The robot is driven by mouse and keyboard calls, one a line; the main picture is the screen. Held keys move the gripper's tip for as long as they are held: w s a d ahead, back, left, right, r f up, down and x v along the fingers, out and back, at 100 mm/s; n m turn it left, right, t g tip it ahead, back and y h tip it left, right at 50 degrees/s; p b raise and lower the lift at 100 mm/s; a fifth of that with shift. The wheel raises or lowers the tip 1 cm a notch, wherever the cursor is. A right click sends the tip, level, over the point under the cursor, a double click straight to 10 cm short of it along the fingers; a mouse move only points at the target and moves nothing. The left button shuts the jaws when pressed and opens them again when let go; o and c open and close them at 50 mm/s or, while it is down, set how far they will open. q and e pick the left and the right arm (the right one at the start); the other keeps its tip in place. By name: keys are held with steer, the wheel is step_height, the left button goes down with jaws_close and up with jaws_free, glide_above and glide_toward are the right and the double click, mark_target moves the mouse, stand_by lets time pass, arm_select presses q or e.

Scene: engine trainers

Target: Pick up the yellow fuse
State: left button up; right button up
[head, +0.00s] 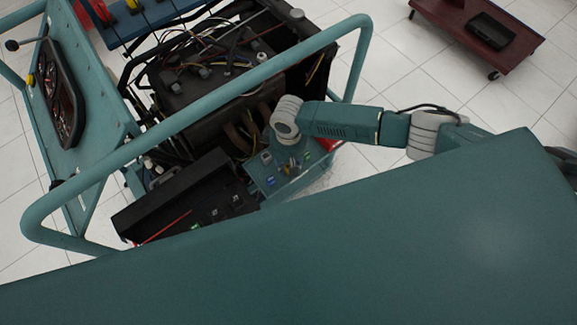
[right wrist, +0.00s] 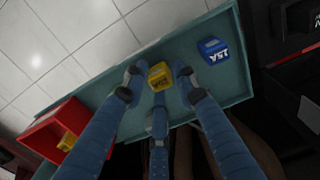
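The yellow fuse (right wrist: 158,77) shows in the right wrist view on a teal tray (right wrist: 112,104), with dark lettering on its face. My right gripper (right wrist: 158,80) is open around it: blue fingers stand on its left and right sides with gaps, and another finger points at it from below. I cannot tell whether that finger touches it. In the head view my right gripper (head: 291,162) reaches down over the tray (head: 312,178), and the yellow fuse is too small to make out surely. My left gripper is not in view.
A blue fuse (right wrist: 213,49) lies on the tray to the right of the yellow one. A red box (right wrist: 45,124) with another yellow piece (right wrist: 67,141) is at the left. A black box (head: 185,195) and an engine frame rail (head: 200,115) stand close by.

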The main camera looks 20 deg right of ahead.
steer(key=shift+f, duration=0.45)
steer(key=shift+c, duration=0.3)
steer(key=c, duration=0.6)
steer(key=shift+o, duration=0.2)
steer(key=shift+s+r, duration=0.1)
steer(key=shift+r, duration=0.05)
